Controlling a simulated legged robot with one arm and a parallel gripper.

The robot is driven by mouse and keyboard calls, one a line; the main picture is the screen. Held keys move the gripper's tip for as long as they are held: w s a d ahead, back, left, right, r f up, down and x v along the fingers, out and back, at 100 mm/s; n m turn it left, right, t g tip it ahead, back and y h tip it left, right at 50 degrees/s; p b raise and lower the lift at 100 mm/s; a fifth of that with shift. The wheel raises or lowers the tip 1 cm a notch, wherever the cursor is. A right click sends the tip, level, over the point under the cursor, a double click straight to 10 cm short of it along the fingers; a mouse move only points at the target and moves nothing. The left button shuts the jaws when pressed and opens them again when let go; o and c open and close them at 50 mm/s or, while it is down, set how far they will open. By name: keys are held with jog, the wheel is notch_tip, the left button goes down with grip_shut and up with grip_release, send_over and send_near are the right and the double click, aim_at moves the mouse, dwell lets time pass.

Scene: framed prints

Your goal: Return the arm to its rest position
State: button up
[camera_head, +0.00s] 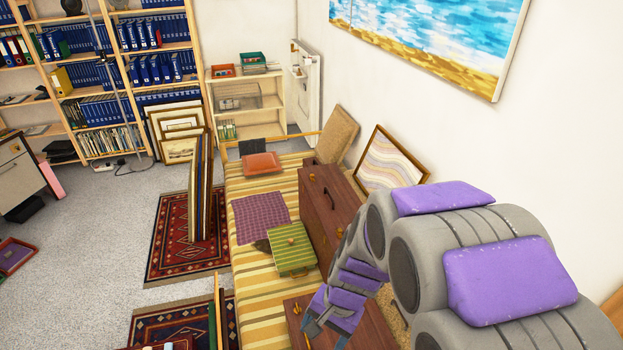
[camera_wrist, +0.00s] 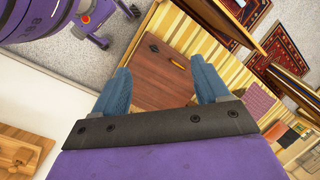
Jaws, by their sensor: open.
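My arm, grey with purple pads, fills the right of the head view and reaches forward and down over a yellow-striped daybed (camera_head: 245,310). My gripper (camera_head: 322,318) is at its end, low in the middle of the head view. In the wrist view my gripper (camera_wrist: 163,88) shows two blue fingers spread apart with nothing between them. A brown wooden surface (camera_wrist: 158,68) lies beyond the fingers, with a small yellow stick and a dark object on it. The same brown surface (camera_head: 376,328) is partly hidden by the arm in the head view.
A brown wooden case (camera_head: 325,205), a green-striped box (camera_head: 291,250) and a purple cloth (camera_head: 260,217) are on the daybed. A framed wavy print (camera_head: 393,160) leans against the right wall. Upright frames (camera_head: 201,190) stand left. Grey floor (camera_head: 90,240) is open farther left.

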jog(key=s+d+r+n+h, duration=0.1)
jog(key=s+d+r+n, duration=0.1)
jog(key=s, duration=0.4)
jog(key=s+d+r+n+h, duration=0.1)
jog(key=s+d+r+n, duration=0.1)
jog(key=s+d+r, duration=0.3)
jog(key=s+d+r+n+g+b, duration=0.1)
jog(key=s+d+r, duration=0.2)
jog(key=s, duration=0.4)
jog(key=shift+s+d+r+n+h, duration=0.35)
jog(key=shift+d+r+n+h, duration=0.05)
jog(key=shift+d, duration=0.35)
